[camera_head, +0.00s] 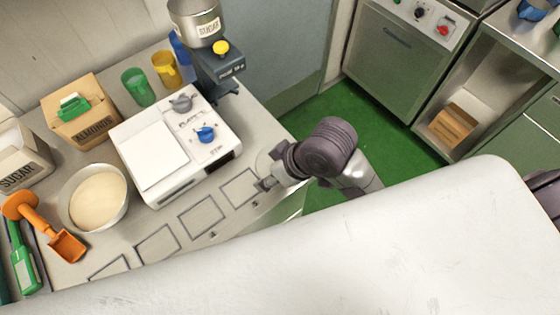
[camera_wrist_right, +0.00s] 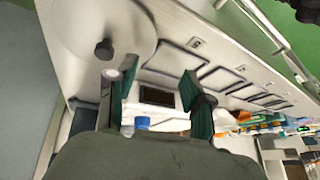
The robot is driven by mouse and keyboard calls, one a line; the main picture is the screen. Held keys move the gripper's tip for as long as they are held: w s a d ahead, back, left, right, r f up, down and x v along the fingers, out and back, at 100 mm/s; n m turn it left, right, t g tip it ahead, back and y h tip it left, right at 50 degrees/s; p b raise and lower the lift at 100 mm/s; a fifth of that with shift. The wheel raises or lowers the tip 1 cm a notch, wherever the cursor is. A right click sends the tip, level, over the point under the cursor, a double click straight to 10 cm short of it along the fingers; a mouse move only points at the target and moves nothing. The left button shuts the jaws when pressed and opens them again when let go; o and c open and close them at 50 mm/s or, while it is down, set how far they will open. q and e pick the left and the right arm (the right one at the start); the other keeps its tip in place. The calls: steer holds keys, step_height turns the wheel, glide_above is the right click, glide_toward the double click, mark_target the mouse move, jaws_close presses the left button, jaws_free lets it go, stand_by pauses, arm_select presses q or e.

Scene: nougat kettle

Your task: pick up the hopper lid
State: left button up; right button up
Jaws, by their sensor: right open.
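The hopper lid (camera_wrist_right: 78,22) is a pale round disc with a dark knob (camera_wrist_right: 105,49), lying flat on the counter in the right wrist view. In the head view its pale rim (camera_head: 263,160) shows at the counter's right end, partly hidden by my right gripper (camera_head: 267,176). In the wrist view my right gripper (camera_wrist_right: 158,78) is open and empty, low by the counter. The knob is left of its left fingertip, not between the fingers. The steel SUGAR hopper (camera_head: 196,20) stands at the back of the counter. My left gripper is not in view.
A white scale (camera_head: 148,158) stands left of my right gripper. Outlined squares (camera_head: 202,217) on the counter's front part are empty. A bowl (camera_head: 121,199), an almond box (camera_head: 106,128), and green and yellow cups (camera_head: 165,70) stand farther left and back.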

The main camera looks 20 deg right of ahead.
steer(key=w+a+r+n+g, duration=0.2)
steer(key=w+a+r+n, duration=0.1)
steer(key=a+r+n, duration=0.15)
steer(key=w+d+r+n+g+h, duration=0.2)
steer(key=d+r+h, duration=0.3)
steer(key=d, duration=0.2)
steer(key=f, duration=0.7)
steer(key=shift+w+d+f+p, duration=0.2)
steer(key=shift+d+f+p, duration=0.05)
steer(key=shift+f+p, duration=0.1)
steer(key=f, duration=0.1)
steer(key=f+p, duration=0.1)
steer(key=f, duration=0.2)
steer(key=shift+d+f+p, duration=0.3)
steer(key=shift+f, duration=0.45)
steer(key=shift+c, duration=0.3)
jaws_close()
